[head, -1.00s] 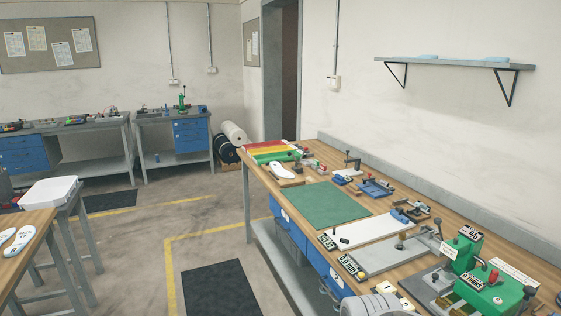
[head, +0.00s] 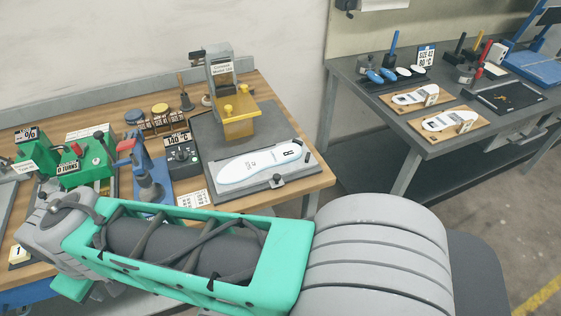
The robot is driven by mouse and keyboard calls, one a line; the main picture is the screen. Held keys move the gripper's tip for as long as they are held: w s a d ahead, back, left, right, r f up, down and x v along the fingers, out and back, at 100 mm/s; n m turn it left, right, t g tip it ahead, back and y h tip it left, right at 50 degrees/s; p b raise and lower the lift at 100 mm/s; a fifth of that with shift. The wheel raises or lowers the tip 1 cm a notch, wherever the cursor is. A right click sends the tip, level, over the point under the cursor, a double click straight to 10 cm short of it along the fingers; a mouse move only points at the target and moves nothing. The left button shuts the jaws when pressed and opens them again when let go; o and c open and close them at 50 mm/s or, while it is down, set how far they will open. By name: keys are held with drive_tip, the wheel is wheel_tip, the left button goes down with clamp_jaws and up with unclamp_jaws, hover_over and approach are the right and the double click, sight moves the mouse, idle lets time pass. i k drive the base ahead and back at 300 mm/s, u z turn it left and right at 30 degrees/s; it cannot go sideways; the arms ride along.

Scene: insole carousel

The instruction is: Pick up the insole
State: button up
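A white insole (head: 258,165) with dark markings near its right end lies flat on a grey plate (head: 228,188) at the front right of the wooden bench. Two more white insole-shaped pieces, one farther back (head: 412,97) and one nearer (head: 447,121), lie on wooden boards on the grey table to the right. My arm stretches across the front of the head view, below and in front of the bench. My gripper's fingers do not show, so I cannot see what they hold.
A machine with a yellow block (head: 238,122) stands just behind the insole. A blue lever device (head: 148,175), a 140 °C control box (head: 181,155) and green counter units (head: 85,162) stand to its left. Floor shows between the bench and the grey table (head: 400,140).

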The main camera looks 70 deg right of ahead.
sight(243, 167)
drive_tip(key=u, duration=1.2)
drive_tip(key=k, duration=0.8)
drive_tip(key=z, duration=0.8)
